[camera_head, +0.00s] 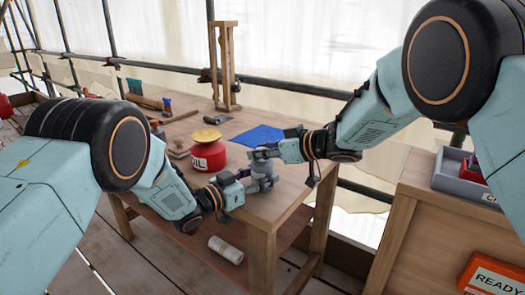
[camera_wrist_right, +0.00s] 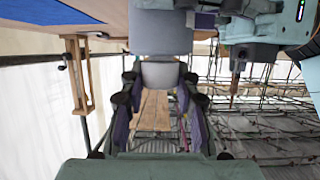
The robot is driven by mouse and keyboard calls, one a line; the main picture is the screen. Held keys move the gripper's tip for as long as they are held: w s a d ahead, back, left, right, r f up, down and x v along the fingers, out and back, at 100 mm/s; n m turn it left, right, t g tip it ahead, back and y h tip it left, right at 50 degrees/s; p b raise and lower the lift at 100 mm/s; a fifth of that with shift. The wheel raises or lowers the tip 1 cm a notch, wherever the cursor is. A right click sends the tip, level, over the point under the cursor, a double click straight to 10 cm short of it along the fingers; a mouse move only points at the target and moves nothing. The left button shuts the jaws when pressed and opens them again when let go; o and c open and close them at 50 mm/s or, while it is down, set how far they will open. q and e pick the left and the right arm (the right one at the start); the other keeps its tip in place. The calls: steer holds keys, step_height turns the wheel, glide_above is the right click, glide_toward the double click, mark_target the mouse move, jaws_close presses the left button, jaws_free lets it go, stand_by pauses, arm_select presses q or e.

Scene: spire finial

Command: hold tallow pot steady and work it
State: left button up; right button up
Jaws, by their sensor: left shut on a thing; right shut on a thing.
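The tallow pot (camera_head: 264,184) is a small grey vessel at the near right corner of the workbench, between my two grippers. My left gripper (camera_head: 247,187) is shut on its lower body from the left. My right gripper (camera_head: 264,154) is shut on its upper part from the right. In the right wrist view, the pot's wide grey body (camera_wrist_right: 160,32) and a paler narrower part (camera_wrist_right: 160,75) lie between the right fingers (camera_wrist_right: 160,95). My left gripper (camera_wrist_right: 238,28) shows beside the pot there. The fingers hide parts of the pot in the head view.
A red tin (camera_head: 208,157) with a yellow top stands left of the pot on the workbench (camera_head: 290,190). A blue sheet (camera_head: 258,136) lies behind. A wooden frame (camera_head: 225,65) stands at the back. A white roll (camera_head: 226,250) is below. A cabinet (camera_head: 425,215) is at right.

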jaws_close()
steer(key=shift+w+n+g+y, duration=0.1)
steer(key=shift+n+g+y, duration=0.7)
steer(key=shift+n+g, duration=0.9)
steer(key=shift+g, duration=0.1)
steer(key=o, duration=1.1)
jaws_free()
steer(key=v, duration=1.2)
steer(key=shift+d+f, duration=0.1)
